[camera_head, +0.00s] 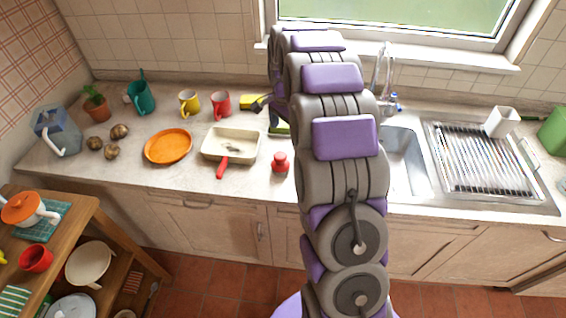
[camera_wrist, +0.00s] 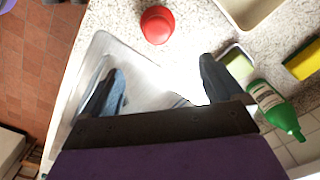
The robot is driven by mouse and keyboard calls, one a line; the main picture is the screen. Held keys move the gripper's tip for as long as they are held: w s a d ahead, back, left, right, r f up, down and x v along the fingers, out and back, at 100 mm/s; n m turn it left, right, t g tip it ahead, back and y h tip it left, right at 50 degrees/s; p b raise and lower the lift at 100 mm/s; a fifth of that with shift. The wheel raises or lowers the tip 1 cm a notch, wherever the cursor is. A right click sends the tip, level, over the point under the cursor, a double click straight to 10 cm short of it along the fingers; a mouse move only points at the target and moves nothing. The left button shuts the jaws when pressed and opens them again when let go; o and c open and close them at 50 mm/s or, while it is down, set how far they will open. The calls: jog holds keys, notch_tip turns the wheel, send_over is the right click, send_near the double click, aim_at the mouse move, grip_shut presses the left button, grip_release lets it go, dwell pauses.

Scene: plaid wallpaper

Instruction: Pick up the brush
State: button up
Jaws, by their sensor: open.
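I cannot clearly make out a brush in either view. In the wrist view my gripper (camera_wrist: 160,84) is open, its two dark fingers wide apart over the bright steel sink (camera_wrist: 88,72). Nothing shows held between them. A blue-grey patch shows beside the left finger; I cannot tell whether it is a separate thing. In the head view my arm hides part of the counter and sink, and a dark part of my gripper (camera_head: 262,104) shows left of the arm, beside the yellow sponge (camera_head: 248,101).
A red shaker (camera_wrist: 157,24), a green bottle (camera_wrist: 271,106) and a pan (camera_head: 231,144) are on the counter. A tap (camera_head: 384,72) rises behind the sink, with a drying rack (camera_head: 480,158) to the right. Mugs and an orange plate (camera_head: 168,146) stand left.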

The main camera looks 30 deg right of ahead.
aim_at(283, 154)
jog(key=a+f, duration=0.1)
jog(key=f, duration=0.1)
jog(key=a+f+b, duration=0.1)
jog(key=f, duration=0.1)
jog(key=a+f, duration=0.1)
jog(key=f, duration=0.1)
jog(key=shift+a+f, duration=0.1)
jog(key=shift+f, duration=0.3)
jog(key=f, duration=0.1)
jog(key=d+f+b, duration=0.1)
jog(key=d+f, duration=0.1)
jog(key=f, duration=0.1)
jog(key=shift+s+f+b, duration=0.1)
jog(key=shift+s+b, duration=0.2)
jog(key=shift+b, duration=0.1)
jog(key=shift+a+f+b, duration=0.2)
jog(key=shift+a+f, duration=0.15)
jog(key=shift+f, duration=0.3)
jog(key=shift+a+f+b, duration=0.15)
jog(key=shift+a+f, duration=0.15)
jog(key=shift+f, duration=0.3)
jog(key=shift+a+r, duration=0.1)
jog(key=shift+a, duration=0.25)
jog(key=shift+d, duration=0.65)
jog(key=c, duration=0.4)
jog(key=shift+d, duration=0.25)
jog(key=shift+c, duration=1.4)
jog(key=shift+a, duration=0.75)
jog(key=c, duration=0.5)
